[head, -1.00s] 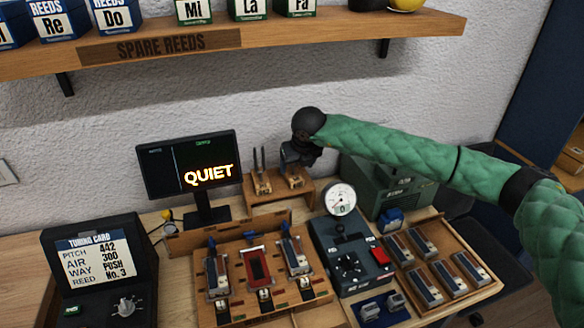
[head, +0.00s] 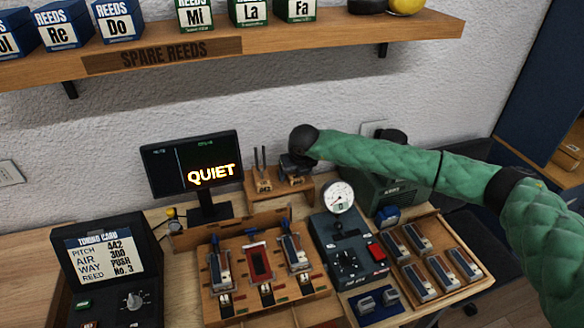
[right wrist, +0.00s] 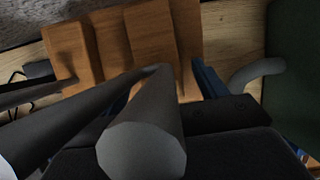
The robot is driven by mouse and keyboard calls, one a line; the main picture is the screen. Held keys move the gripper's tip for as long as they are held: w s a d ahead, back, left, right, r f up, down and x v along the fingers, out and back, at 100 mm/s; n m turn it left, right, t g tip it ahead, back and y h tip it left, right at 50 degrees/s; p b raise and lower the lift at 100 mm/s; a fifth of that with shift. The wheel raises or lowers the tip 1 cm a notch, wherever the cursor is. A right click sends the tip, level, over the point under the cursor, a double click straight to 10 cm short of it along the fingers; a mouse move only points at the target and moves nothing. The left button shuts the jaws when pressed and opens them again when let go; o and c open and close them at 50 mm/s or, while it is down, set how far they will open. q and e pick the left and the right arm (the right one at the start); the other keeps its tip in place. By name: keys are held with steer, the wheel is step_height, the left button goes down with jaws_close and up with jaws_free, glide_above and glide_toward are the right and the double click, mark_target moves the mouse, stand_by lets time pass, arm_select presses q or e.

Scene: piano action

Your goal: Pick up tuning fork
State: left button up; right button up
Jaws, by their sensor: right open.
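One tuning fork (head: 261,163) stands upright, two dark prongs up, in a wooden stand (head: 262,187) beside the monitor. My right gripper (head: 295,172) is open and low over the right part of this stand, just right of that fork. In the right wrist view, thick grey prongs (right wrist: 145,135) of a fork rise close to the camera, with the stepped wooden stand (right wrist: 152,42) below. A dark jaw part with a blue pad (right wrist: 205,80) lies right of the prongs. I cannot tell whether it touches them. My left gripper is not in view.
A monitor (head: 191,165) reading QUIET stands left of the stand. A gauge box (head: 348,250) is in front to the right, and a green machine (head: 385,190) is close on the right. A reed shelf (head: 300,42) hangs above.

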steer(key=shift+w+f, duration=0.1)
steer(key=shift+f, duration=0.1)
steer(key=shift+c, duration=0.4)
steer(key=c, duration=1.1)
steer(key=shift+r, duration=0.1)
